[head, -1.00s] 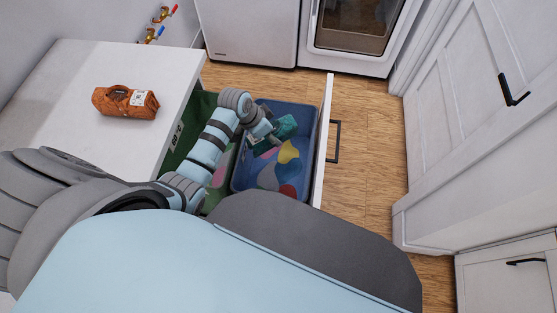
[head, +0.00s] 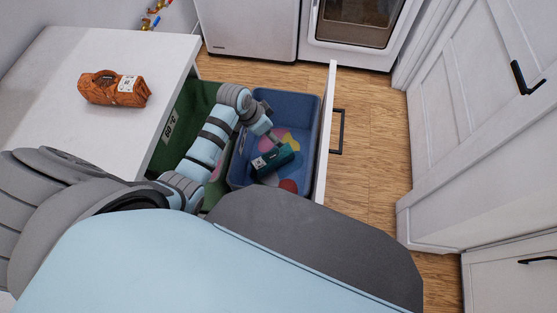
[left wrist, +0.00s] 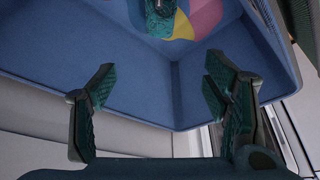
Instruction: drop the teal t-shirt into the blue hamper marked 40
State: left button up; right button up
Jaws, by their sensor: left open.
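The teal t-shirt (head: 275,159) is a folded bundle with a pale label and lies inside the blue hamper (head: 238,170), on coloured patches at its bottom. The t-shirt also shows at the top of the left wrist view (left wrist: 160,18). My left gripper (head: 273,137) is over the hamper, apart from the t-shirt. In the left wrist view its two dark green-padded fingers (left wrist: 160,88) are spread with nothing between them. The hamper's number is not visible. My right gripper is not in view.
A green hamper marked 60 (head: 170,128) stands left of the blue one, partly under my left arm. The white drawer front (head: 326,135) with a black handle borders the blue hamper's right side. A rolled orange garment (head: 115,90) lies on the white top (head: 50,120).

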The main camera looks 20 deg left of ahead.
pick_arm(q)
jog(key=v, duration=1.2)
jog(key=shift+d, duration=0.2)
